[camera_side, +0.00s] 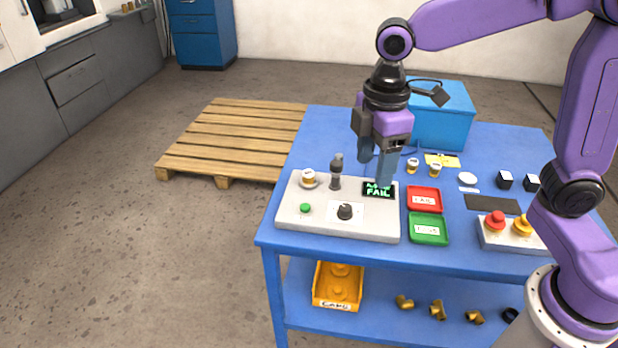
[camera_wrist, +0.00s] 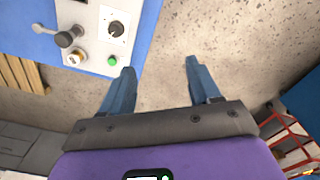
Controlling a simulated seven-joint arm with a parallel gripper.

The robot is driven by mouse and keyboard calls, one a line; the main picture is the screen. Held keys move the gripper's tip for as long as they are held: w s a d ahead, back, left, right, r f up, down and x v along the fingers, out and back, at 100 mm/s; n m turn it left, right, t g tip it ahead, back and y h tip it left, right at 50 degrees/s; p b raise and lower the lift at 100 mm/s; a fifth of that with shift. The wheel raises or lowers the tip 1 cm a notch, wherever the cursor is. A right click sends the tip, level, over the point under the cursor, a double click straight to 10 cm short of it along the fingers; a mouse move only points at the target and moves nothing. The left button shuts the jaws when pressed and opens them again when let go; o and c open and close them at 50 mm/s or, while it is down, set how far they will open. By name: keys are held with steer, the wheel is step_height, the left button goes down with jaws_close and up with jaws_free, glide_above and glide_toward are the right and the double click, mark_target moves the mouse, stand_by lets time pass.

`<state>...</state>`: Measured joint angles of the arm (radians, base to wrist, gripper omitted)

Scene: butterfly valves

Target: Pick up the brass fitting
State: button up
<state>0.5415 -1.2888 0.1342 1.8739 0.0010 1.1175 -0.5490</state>
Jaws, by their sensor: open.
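Several brass fittings lie on the table's lower shelf in the side view: an elbow-like one (camera_side: 404,302) at left, one in the middle (camera_side: 437,309) and one at right (camera_side: 475,317). I cannot tell which one the task names. My gripper (camera_side: 376,170) is above the blue tabletop, behind the grey test panel and well above the shelf. Its blue fingers are apart with nothing between them. In the wrist view my gripper (camera_wrist: 160,70) is also open and empty, with bare floor behind the fingertips. No brass fitting shows clearly there.
The grey test panel (camera_side: 325,218) has a screen (camera_side: 379,190) reading FAIL. Red (camera_side: 424,198) and green (camera_side: 428,229) trays lie beside it. A blue box (camera_side: 440,118) stands behind. The tabletop (camera_side: 315,145) covers the shelf; a yellow bin (camera_side: 338,288) sits left of the fittings.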

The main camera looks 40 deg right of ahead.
steer(key=w+a+n, duration=0.1)
steer(key=w, duration=1.2)
steer(key=n, duration=0.2)
glide_toward(308, 172)
step_height(308, 172, down, 9)
steer(key=shift+a, duration=0.1)
jaws_close()
steer(key=shift+r, duration=0.1)
